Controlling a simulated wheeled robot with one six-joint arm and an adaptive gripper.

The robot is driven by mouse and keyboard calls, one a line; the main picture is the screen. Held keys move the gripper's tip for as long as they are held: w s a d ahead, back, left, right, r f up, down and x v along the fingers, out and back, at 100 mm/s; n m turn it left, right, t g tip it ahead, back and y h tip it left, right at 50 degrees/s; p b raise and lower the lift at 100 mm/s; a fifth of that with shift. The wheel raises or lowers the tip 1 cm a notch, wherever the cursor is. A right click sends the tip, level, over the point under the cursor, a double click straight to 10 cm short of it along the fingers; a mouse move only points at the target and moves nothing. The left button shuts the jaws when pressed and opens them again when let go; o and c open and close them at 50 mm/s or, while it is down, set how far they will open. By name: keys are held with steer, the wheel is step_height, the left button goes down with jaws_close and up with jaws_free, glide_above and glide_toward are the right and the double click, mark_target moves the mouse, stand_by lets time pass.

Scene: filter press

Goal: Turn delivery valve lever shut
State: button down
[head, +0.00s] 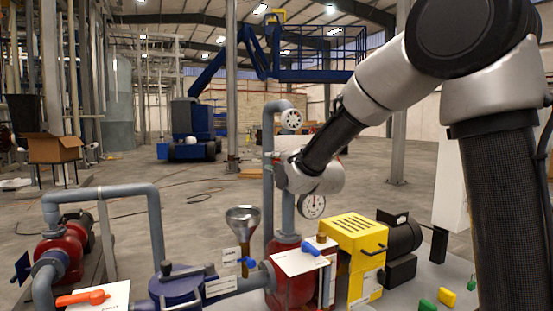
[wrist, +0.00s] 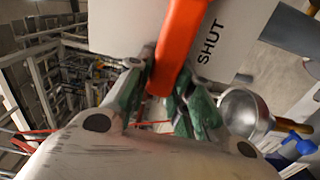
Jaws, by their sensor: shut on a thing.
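The delivery valve lever (wrist: 180,40) is a long orange-red bar in the wrist view. It runs from the top edge down between the fingers, over a white plate (wrist: 125,25). Black letters SHUT stand on the plate just right of the lever. My gripper (wrist: 160,85) has its green-padded fingers on both sides of the lever's end and is shut on it. In the head view my wrist is near the grey upright pipe (head: 268,160), above the pressure gauge (head: 312,206). There my fingers and the held lever are hidden behind my wrist.
A metal funnel (head: 242,218) stands below and left of my wrist; it also shows in the wrist view (wrist: 243,108). Another orange lever (head: 83,298) lies at lower left. A blue handle (head: 312,248) and a yellow slotted housing (head: 355,235) are below my arm.

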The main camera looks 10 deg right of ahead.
steer(key=shift+f+n, duration=0.3)
steer(key=shift+f, duration=0.05)
stand_by(0.3)
steer(key=c, duration=1.2)
jaws_free()
steer(key=shift+c, duration=0.2)
steer(key=v, duration=1.2)
